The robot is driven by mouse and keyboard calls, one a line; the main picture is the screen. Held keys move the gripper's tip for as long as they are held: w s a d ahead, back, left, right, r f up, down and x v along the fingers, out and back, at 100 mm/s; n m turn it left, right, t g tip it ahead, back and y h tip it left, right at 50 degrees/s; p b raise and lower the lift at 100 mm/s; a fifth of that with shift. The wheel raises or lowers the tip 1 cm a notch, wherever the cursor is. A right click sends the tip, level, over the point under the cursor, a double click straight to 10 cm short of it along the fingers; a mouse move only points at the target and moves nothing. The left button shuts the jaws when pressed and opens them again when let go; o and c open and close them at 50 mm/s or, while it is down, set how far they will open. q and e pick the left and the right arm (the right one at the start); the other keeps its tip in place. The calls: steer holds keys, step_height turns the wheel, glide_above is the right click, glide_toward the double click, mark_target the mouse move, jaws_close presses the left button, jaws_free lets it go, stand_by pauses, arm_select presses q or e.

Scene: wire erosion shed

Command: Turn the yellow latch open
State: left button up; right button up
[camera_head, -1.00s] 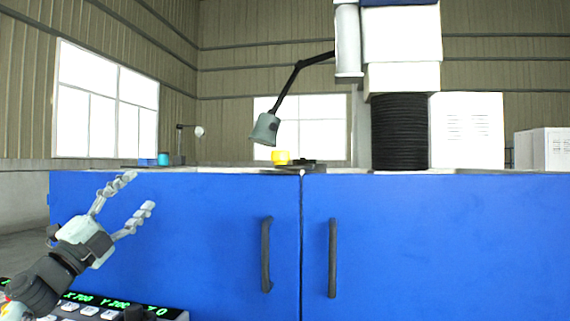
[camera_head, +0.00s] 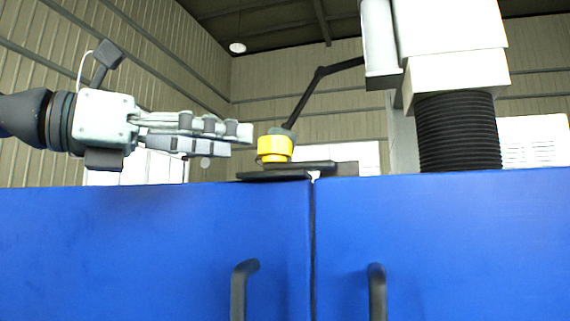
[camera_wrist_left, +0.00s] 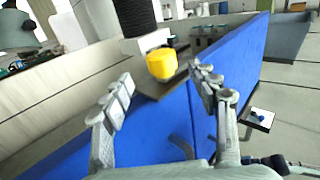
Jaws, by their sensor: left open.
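The yellow latch (camera_head: 275,148) is a short round knob on a dark flat plate (camera_head: 287,172) at the top edge of the blue cabinet, close to the seam between its doors. My left gripper (camera_head: 240,138) comes in from the left at the latch's height, with its fingertips just short of it. In the left wrist view the latch (camera_wrist_left: 161,64) shows ahead, beyond and between the two spread fingers (camera_wrist_left: 165,82). The gripper is open and empty. A gap between the fingertips and the latch shows there. My right gripper is not in view.
The blue cabinet doors (camera_head: 150,250) fill the lower part, with two dark handles (camera_head: 240,290). A white machine column with a black bellows (camera_head: 458,130) stands right of the latch. A dark jointed lamp arm (camera_head: 305,95) rises behind the latch.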

mark_target(259, 145)
arm_select(q)
steer(key=x, duration=0.7)
steer(key=shift+d+r+p, duration=0.1)
steer(key=shift+d+p, duration=0.2)
steer(key=shift+p, duration=0.1)
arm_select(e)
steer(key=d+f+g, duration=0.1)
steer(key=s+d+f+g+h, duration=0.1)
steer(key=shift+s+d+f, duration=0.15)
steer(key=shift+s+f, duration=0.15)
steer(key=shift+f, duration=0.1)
arm_select(q)
steer(key=shift+c, duration=0.5)
jaws_close()
